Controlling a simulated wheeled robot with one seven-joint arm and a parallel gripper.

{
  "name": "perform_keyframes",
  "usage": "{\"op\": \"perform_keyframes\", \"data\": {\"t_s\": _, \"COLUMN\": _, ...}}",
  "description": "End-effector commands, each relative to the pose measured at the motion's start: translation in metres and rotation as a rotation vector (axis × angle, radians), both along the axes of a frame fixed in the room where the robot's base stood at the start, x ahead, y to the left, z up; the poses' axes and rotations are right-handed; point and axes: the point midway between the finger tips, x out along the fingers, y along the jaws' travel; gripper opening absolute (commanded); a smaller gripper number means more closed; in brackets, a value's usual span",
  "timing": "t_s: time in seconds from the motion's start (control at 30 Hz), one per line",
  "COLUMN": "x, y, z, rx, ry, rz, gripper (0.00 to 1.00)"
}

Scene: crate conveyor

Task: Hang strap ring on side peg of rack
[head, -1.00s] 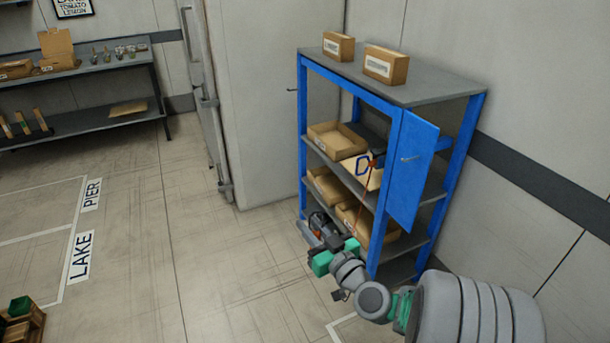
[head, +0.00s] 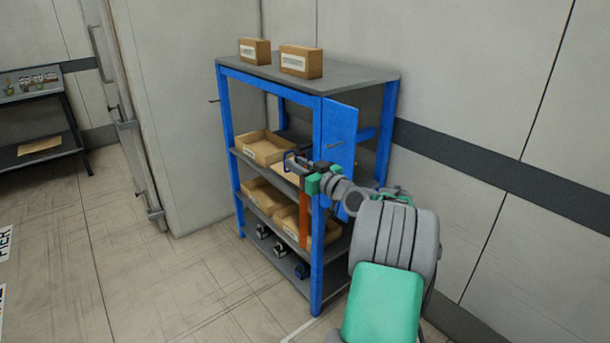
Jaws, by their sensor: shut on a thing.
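My gripper (head: 297,165) is at the front of the rack, at about middle-shelf height. It is shut on the strap ring (head: 287,157), a small blue loop showing at the fingertips. The orange strap (head: 304,213) hangs straight down below the gripper, in front of the lower shelves. The rack (head: 317,190) has blue posts and grey shelves. A side peg (head: 335,145) sticks out of its blue side panel (head: 341,125), above and right of my gripper. Another peg (head: 213,100) shows at the rack's left side. My wrist hides the panel's lower part.
Open cardboard bins (head: 266,150) stand on the rack's shelves, and two boxes (head: 300,62) on its top. Dark items (head: 280,249) lie on the bottom shelf. A wall is behind and right. The floor (head: 170,290) at front left is clear.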

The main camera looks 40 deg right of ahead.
Motion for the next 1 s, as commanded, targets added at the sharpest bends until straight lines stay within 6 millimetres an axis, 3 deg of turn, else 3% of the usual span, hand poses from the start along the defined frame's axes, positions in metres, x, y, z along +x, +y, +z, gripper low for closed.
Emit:
{"op": "perform_keyframes", "data": {"t_s": 0.03, "x": -0.001, "y": -0.015, "z": -0.004, "rx": 0.000, "ry": 0.000, "rz": -0.013, "gripper": 0.00}}
{"op": "perform_keyframes", "data": {"t_s": 0.13, "x": -0.002, "y": -0.028, "z": -0.001, "rx": 0.001, "ry": 0.003, "rz": -0.024, "gripper": 0.00}}
{"op": "perform_keyframes", "data": {"t_s": 1.0, "x": -0.001, "y": -0.074, "z": -0.004, "rx": 0.001, "ry": 0.004, "rz": -0.026, "gripper": 0.00}}
